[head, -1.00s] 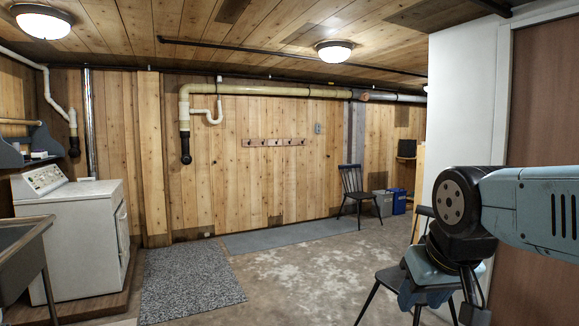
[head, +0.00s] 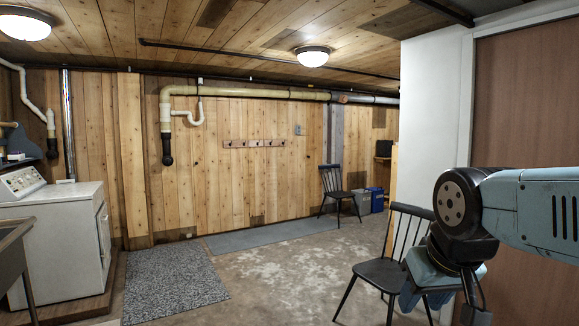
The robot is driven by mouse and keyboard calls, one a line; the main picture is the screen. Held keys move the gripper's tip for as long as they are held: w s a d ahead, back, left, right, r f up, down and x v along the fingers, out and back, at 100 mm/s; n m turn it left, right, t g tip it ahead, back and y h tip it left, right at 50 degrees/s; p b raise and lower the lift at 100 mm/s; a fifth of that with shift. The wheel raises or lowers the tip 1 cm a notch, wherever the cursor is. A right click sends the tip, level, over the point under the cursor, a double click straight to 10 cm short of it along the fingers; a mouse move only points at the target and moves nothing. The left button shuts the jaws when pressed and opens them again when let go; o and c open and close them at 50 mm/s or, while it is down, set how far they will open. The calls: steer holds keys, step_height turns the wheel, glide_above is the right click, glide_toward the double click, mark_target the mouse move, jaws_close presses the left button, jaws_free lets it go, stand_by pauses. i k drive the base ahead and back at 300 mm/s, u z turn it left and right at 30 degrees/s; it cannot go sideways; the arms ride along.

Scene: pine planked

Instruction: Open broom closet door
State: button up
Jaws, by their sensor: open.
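A brown wooden door (head: 530,110) in a white frame (head: 467,90) stands at the right edge of the head view. It looks shut; I see no handle on the part that shows. It is probably the broom closet door. My arm crosses in front of it and hides its middle. My gripper (head: 440,296) hangs low below the wrist, pointing down, in front of a black chair and left of most of the door. It is open, and I see nothing held in it. Its fingertips are hard to make out.
A black spindle chair (head: 408,225) stands close behind my gripper, before the white wall (head: 428,110). Another dark chair (head: 338,190) stands at the back. A white washer (head: 62,240) is at left. A grey speckled rug (head: 172,282) and open concrete floor (head: 290,275) lie between.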

mark_target(287, 157)
steer(key=z, duration=0.1)
steer(key=i, duration=1.45)
steer(key=u, duration=0.15)
